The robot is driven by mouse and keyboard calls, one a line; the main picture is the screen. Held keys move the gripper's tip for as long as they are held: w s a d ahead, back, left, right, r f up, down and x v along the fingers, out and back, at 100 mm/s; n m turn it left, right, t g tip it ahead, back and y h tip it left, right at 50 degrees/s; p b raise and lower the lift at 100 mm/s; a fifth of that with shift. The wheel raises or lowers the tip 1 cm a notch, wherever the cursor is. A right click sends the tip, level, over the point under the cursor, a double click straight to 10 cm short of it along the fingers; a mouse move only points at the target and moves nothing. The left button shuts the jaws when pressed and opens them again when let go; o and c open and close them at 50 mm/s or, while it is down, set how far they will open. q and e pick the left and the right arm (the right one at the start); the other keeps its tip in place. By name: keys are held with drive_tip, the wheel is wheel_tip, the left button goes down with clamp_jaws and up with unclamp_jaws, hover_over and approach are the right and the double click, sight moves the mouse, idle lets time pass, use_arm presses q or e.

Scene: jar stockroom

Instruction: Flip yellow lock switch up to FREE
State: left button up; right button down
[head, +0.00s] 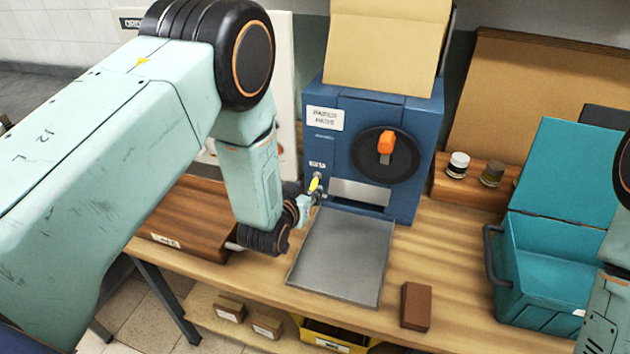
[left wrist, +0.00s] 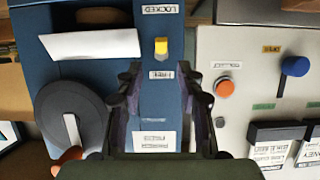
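The yellow lock switch (head: 314,183) is on the left of the blue paper-pad machine's front (head: 412,195), tilted down from its grey pivot. A small label, too small to read, sits above it. My left gripper (head: 305,205) is just below and in front of the switch. In the left wrist view, which is upside down, the switch (left wrist: 161,46) lies beyond and between the fingertips of the left gripper (left wrist: 159,72). The fingers are apart with nothing between them. The switch points toward the label reading LOCKED (left wrist: 160,9). My right gripper is out of view.
The machine has a black dial with an orange handle (head: 386,143). A grey metal tray (head: 340,258) lies below it. A brown block (head: 416,306) and an open teal box (head: 545,270) stand to the right. A panel with a blue knob (left wrist: 295,66) is beside the machine.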

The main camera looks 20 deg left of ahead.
sight(313, 182)
use_arm(q)
drive_tip(key=x, duration=0.6)
drive_tip(key=shift+s+a+f, duration=0.2)
drive_tip(key=shift+a+f, duration=0.1)
drive_tip(key=shift+a, duration=0.05)
drive_tip(key=shift+w+f, duration=0.1)
drive_tip(key=shift+w, duration=0.2)
drive_tip(key=shift+d+r, duration=0.35)
drive_tip(key=shift+d, duration=0.1)
drive_tip(key=shift+w+a+f, duration=0.25)
drive_tip(key=shift+a+f, duration=0.1)
drive_tip(key=shift+c, duration=1.4)
drive_tip(key=shift+s+d+r, duration=0.2)
drive_tip(key=shift+d+r, duration=0.05)
drive_tip(key=c, duration=0.4)
drive_tip(key=shift+a, duration=0.15)
clamp_jaws()
